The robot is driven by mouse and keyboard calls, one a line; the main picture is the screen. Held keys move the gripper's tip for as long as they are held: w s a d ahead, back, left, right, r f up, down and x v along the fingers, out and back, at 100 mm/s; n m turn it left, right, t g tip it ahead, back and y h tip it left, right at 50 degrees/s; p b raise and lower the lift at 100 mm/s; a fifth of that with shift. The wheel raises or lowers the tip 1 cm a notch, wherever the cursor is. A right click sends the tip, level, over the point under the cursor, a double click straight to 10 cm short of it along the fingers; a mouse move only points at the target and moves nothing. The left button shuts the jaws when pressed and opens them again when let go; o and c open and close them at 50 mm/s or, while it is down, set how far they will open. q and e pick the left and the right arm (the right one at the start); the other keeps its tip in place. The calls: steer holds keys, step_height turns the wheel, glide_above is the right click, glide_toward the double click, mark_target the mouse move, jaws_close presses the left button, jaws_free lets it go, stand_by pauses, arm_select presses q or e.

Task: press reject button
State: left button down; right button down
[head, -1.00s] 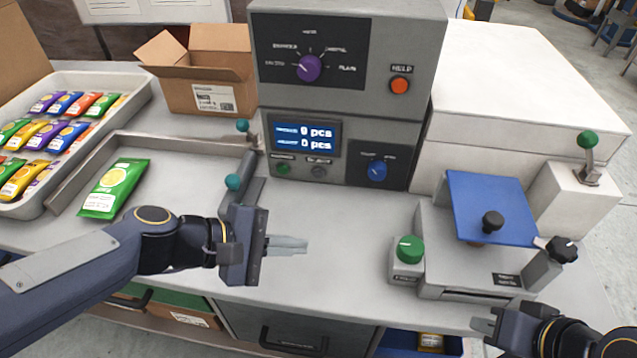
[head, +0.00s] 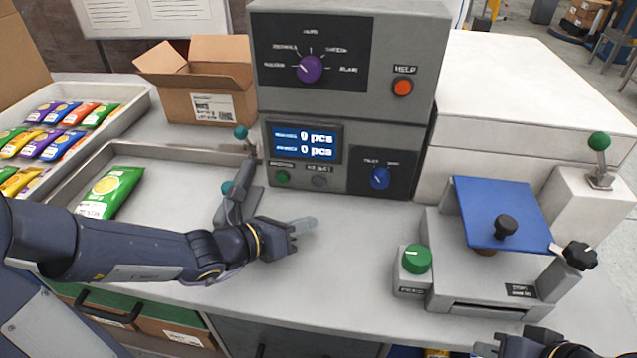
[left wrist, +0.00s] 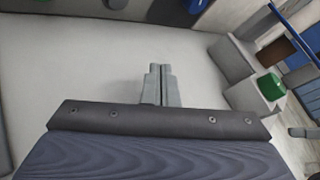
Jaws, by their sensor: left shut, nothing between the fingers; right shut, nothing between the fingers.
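The reject button is a small dark grey knob (head: 320,182) under the REJECT label on the grey control unit (head: 350,160), below the blue display (head: 303,143). A green button (head: 282,177) sits to its left. My left gripper (head: 308,224) is shut and empty, over the bare counter in front of the unit, below and apart from the reject button. In the left wrist view its closed fingers (left wrist: 160,85) point ahead over the counter. My right gripper (head: 490,347) is partly cut off at the bottom edge, right of centre, with nothing seen in it.
A metal tray (head: 150,152) with a green packet (head: 110,193) lies left, behind my left arm. A machine with a blue plate (head: 500,212) and a green button (head: 417,259) stands right. A cardboard box (head: 200,85) stands behind. The counter between is clear.

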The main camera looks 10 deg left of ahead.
mark_target(319, 182)
arm_select(q)
steer(key=shift+w+p, duration=0.75)
steer(key=shift+w, duration=3.45)
steer(key=shift+w, duration=0.15)
steer(key=shift+w, duration=0.3)
steer(key=shift+w, duration=0.4)
steer(key=shift+s, duration=0.85)
